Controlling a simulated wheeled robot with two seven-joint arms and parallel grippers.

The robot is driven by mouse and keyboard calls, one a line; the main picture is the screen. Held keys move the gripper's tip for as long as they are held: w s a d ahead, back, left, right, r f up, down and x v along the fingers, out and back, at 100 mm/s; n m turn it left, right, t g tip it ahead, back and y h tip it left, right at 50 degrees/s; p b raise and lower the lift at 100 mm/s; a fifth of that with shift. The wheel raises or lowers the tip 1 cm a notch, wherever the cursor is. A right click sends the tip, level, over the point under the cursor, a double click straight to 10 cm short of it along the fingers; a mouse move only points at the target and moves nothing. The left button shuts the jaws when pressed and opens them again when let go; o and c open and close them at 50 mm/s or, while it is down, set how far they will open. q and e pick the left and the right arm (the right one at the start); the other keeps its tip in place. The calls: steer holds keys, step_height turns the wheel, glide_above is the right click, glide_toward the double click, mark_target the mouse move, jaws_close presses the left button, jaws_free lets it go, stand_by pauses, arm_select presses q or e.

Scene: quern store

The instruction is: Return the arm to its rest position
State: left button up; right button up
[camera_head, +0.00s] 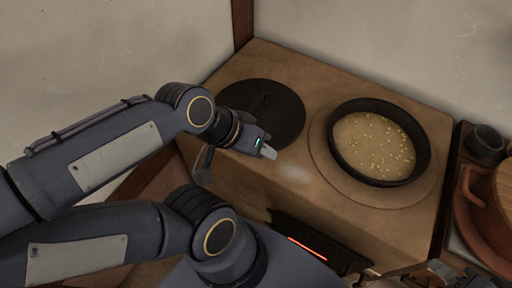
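My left gripper (236,160) hangs over the near left part of the clay stove top, just in front of the dark round plate. Its two fingers appear spread apart, with nothing visible between them. What seems to be part of my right gripper (440,272) shows at the bottom right edge. It is mostly cut off, so its fingers cannot be made out.
The brown stove (290,190) has a flat dark plate (270,105) at left and a black pan (424,150) of pale grains at right. A reddish clay pot (470,215) and a small dark cup (486,140) stand further right. Walls close off the back.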

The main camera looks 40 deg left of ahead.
step_height(320, 180, up, 12)
steer(key=p, duration=1.1)
steer(key=shift+f, duration=0.25)
